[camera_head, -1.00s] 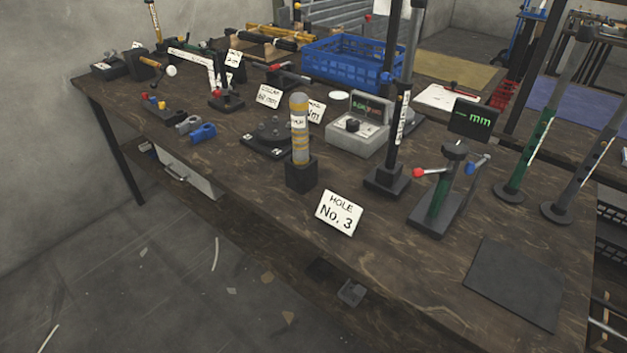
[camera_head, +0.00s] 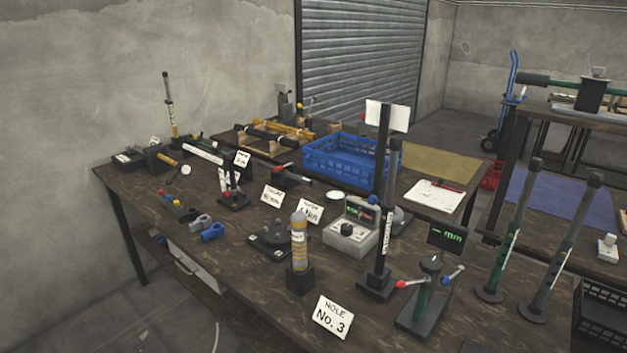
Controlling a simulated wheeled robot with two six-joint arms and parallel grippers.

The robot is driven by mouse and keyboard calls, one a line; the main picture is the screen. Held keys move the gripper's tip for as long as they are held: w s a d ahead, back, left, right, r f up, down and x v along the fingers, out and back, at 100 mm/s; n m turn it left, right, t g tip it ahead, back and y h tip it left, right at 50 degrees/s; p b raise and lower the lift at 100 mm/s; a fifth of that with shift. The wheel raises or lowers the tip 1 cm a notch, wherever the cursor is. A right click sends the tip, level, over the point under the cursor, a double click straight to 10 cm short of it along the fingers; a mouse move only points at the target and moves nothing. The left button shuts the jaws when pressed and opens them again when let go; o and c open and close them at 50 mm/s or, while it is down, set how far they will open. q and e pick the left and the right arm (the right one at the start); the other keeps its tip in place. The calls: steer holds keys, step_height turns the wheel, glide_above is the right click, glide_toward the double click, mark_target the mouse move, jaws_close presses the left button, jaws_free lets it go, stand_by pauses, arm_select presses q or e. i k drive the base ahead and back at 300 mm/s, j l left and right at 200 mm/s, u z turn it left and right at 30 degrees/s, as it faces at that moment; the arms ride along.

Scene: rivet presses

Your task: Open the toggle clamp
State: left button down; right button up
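Neither of my grippers is in view. A low black fixture with a red-tipped lever (camera_head: 290,173) lies on the dark workbench (camera_head: 190,280), in front of the blue crate; it may be the toggle clamp, but it is too small to tell. I cannot tell whether its lever is open or closed. Another small device with red and yellow parts (camera_head: 172,202) sits nearer the bench's left front edge, beside grey and blue blocks (camera_head: 212,232).
A "HOLE No. 3" card (camera_head: 332,317), a ribbed yellow-grey cylinder (camera_head: 299,243), a tall black post (camera_head: 384,190) and a press with red and blue handle tips (camera_head: 424,292) crowd the bench. A blue crate (camera_head: 335,168) stands behind. Floor is open at the front left.

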mark_target(280, 167)
steer(key=j+z, duration=0.45)
steer(key=i+j+z, duration=0.1)
steer(key=j+z, duration=0.15)
steer(key=z, duration=0.2)
steer(key=j+z, duration=0.45)
steer(key=k+j+z, duration=0.1)
steer(key=j, duration=0.35)
steer(key=k+j+z, duration=0.15)
steer(key=j, duration=0.3)
steer(key=k+j+z, duration=0.1)
steer(key=j, duration=0.3)
steer(key=k+j+z, duration=0.15)
steer(key=k+j, duration=0.15)
steer(key=k+j+z, duration=0.1)
steer(key=k+j, duration=0.15)
steer(key=j, duration=0.25)
steer(key=k+j+z, duration=0.1)
steer(key=j, duration=0.25)
steer(key=k, duration=0.1)
